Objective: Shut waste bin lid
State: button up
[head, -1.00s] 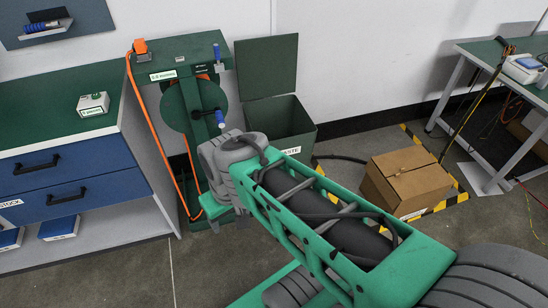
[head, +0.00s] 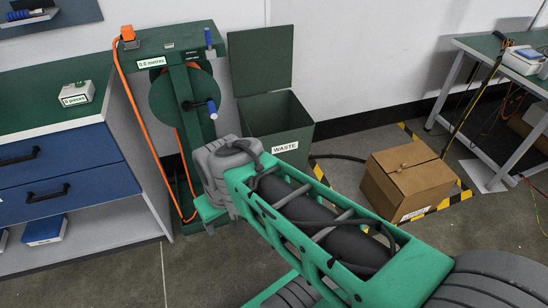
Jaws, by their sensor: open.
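The dark green waste bin (head: 276,127) stands on the floor against the wall, in the upper middle of the head view, with a white WASTE label on its front. Its lid (head: 260,60) is open and stands upright at the bin's back edge, against the wall. The bin's open top shows a dark inside. My green and grey arm reaches from the lower right toward the bin and covers its lower left front. My gripper is not visible; the arm's grey joint is the far end I can see.
A hose reel stand (head: 185,100) with orange hose is close left of the bin, beside a blue-drawer bench (head: 65,165). A cardboard box (head: 408,180) sits on striped floor tape to the right. A table (head: 500,85) stands at far right.

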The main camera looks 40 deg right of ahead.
aim_at(261, 59)
jog(key=z, duration=1.7)
jog(key=i, duration=1.2)
jog(key=u, duration=0.7)
jog(key=i, duration=0.65)
jog(key=u, duration=0.8)
